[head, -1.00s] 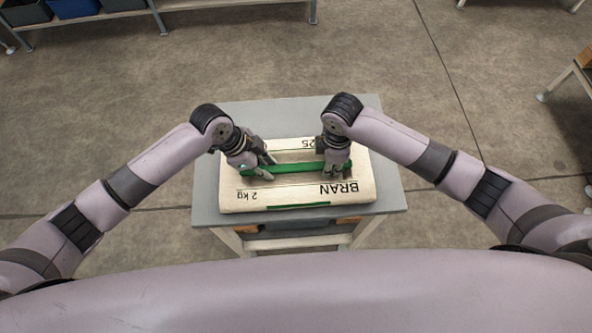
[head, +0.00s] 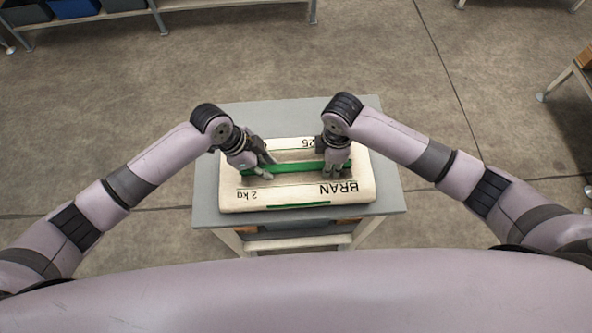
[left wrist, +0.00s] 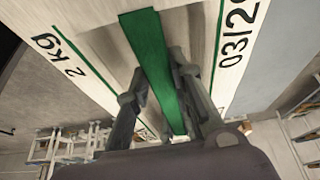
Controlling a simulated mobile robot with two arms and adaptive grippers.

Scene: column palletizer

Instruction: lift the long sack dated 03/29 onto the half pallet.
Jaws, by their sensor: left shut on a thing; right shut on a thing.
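The long sack (head: 300,197) is cream with a green band, marked BRAN and 2 kg. It lies flat on a grey table. In the left wrist view the sack (left wrist: 88,42) shows the date 03/29, partly cut off. A green strap (head: 298,167) runs lengthwise along its top. My left gripper (head: 264,166) is shut on this strap at the left; the left wrist view shows its fingers (left wrist: 158,100) either side of the strap. My right gripper (head: 335,168) is shut on the strap near BRAN. I see no half pallet.
The grey table (head: 207,190) has a narrow bare margin around the sack and a lower shelf holding partly hidden things. A rack with bins (head: 75,8) stands at the far left. Another shelf (head: 580,78) stands at the right edge. Open floor surrounds the table.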

